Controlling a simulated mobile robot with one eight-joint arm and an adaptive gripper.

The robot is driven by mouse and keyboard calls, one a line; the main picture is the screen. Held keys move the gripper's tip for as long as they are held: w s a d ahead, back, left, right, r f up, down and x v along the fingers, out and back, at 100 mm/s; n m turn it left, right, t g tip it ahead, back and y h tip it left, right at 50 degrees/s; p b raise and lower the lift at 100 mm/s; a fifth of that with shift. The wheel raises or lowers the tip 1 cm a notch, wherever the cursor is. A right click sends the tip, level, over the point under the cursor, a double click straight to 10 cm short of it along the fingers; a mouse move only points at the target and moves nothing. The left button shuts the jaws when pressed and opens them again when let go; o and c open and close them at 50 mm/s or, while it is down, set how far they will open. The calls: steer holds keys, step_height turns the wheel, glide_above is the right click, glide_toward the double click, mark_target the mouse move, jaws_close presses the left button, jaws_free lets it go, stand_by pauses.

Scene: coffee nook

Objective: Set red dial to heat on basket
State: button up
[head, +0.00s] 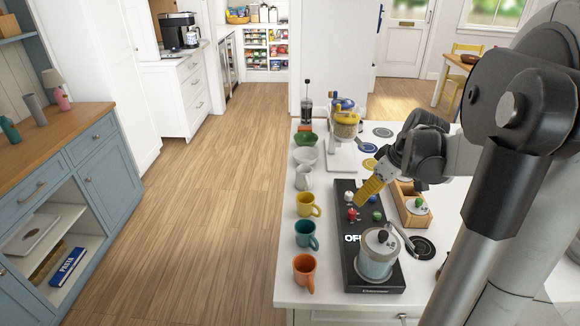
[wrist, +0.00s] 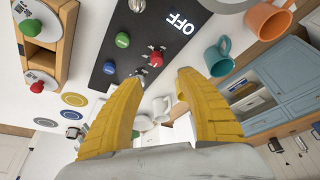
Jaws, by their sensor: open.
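The red dial (head: 352,214) sits on the black panel (head: 345,270) on the white counter, near white OFF lettering. In the wrist view the red dial (wrist: 156,59) lies just beyond and between my fingertips, with small metal parts beside it. My gripper (head: 368,191) has yellow fingers and is above the panel, apart from the dial. In the wrist view my gripper (wrist: 160,77) is open with nothing between its fingers. A green dial (wrist: 123,39) and a blue dial (wrist: 109,67) are close by. I cannot make out a heat-on label.
A metal canister with a handle (head: 377,258) stands on the panel's near end. A wooden box (head: 413,221) with knobbed discs is to its right. Orange (head: 304,269), teal (head: 306,236) and yellow (head: 308,206) mugs line the left counter edge. A yellow-topped mixer (head: 345,125) stands behind.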

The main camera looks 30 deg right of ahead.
mark_target(352, 211)
steer(key=b+x, duration=0.1)
steer(key=x, duration=0.2)
steer(key=b+x, duration=0.1)
steer(key=x, duration=0.3)
steer(key=b+x, duration=0.1)
steer(key=x, duration=0.3)
steer(key=shift+d+b, duration=0.25)
steer(key=shift+b, duration=0.1)
jaws_close()
